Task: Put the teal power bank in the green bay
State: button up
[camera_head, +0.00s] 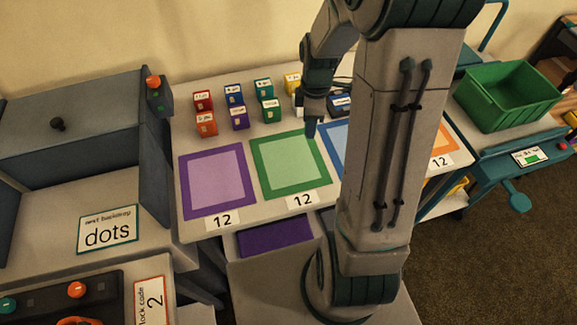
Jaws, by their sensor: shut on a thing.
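My gripper (312,118) points down above the upper right corner of the green-bordered bay (262,181). It is shut on a small blue-teal thing (311,129) that shows only as a narrow piece at the fingertips. I cannot tell for sure that this is the teal power bank. A teal labelled block (263,86) stands in the back row, and a green-teal labelled block (270,111) stands in front of it. The green bay is a flat pad with a pale green middle, and it looks empty.
Red (203,100), orange (206,125), purple (239,119) and other labelled blocks stand behind the bays. A purple bay (190,205) lies left of the green one, and a blue bay (335,140) lies right, partly behind my arm. A green crate (507,100) stands far right.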

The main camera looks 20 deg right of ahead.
jog(key=s+d+f+n+b, duration=0.1)
jog(key=s+d+n+b, duration=0.2)
jog(key=s+n+b, duration=0.5)
jog(key=n, duration=0.5)
send_over(289, 160)
notch_tip(289, 160, down, 7)
jog(key=shift+f, duration=2.15)
jog(key=shift+f, duration=0.15)
jog(key=o, duration=1.1)
jog(key=shift+c, duration=0.2)
